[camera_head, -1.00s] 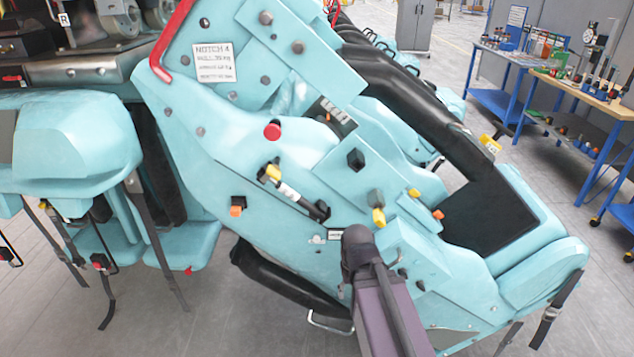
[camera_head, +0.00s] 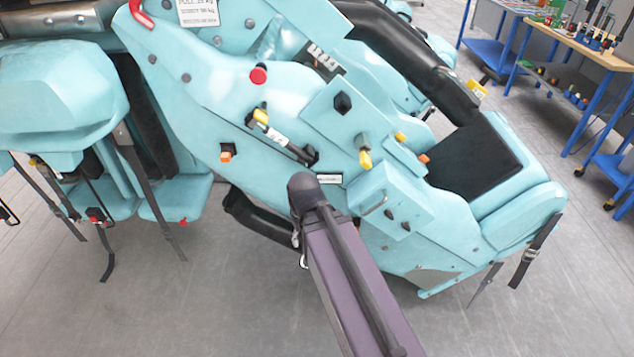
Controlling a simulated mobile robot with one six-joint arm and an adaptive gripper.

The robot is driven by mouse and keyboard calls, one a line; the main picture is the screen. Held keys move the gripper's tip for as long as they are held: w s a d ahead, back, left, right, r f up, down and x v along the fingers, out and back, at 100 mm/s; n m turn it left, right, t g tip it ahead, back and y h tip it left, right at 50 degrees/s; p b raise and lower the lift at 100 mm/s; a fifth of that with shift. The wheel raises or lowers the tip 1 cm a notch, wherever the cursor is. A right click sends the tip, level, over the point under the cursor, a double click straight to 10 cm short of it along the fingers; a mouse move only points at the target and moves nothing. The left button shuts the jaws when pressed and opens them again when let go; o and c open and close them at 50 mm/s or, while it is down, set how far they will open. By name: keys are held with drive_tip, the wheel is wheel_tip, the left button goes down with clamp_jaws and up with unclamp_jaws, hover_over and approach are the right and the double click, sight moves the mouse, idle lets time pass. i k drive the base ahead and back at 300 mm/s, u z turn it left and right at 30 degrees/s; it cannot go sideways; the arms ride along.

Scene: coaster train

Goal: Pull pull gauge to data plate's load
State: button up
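The data plate, a white printed label (camera_head: 200,12), is on the turquoise coaster car at the top left. Its top is cut off by the frame edge and its small text is hard to read. A slim silver and black cylinder with a yellow end (camera_head: 278,134) lies slantwise against the car's side panel; it may be the pull gauge, but I cannot tell for certain. My purple-grey arm link rises from the bottom middle, and its dark rounded joint overlaps the car's lower edge. My gripper is not visible.
The car's side carries a red knob (camera_head: 258,75), a yellow knob (camera_head: 365,159) and a black block (camera_head: 342,102). Straps (camera_head: 150,190) hang at the left. A workbench (camera_head: 580,45) stands at the upper right. The grey floor (camera_head: 520,310) at lower right is clear.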

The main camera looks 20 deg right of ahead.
sight(478, 88)
drive_tip(key=u, duration=0.3)
drive_tip(key=k, duration=1.35)
drive_tip(key=z, duration=0.4)
drive_tip(key=i, duration=1.05)
drive_tip(key=z, duration=0.05)
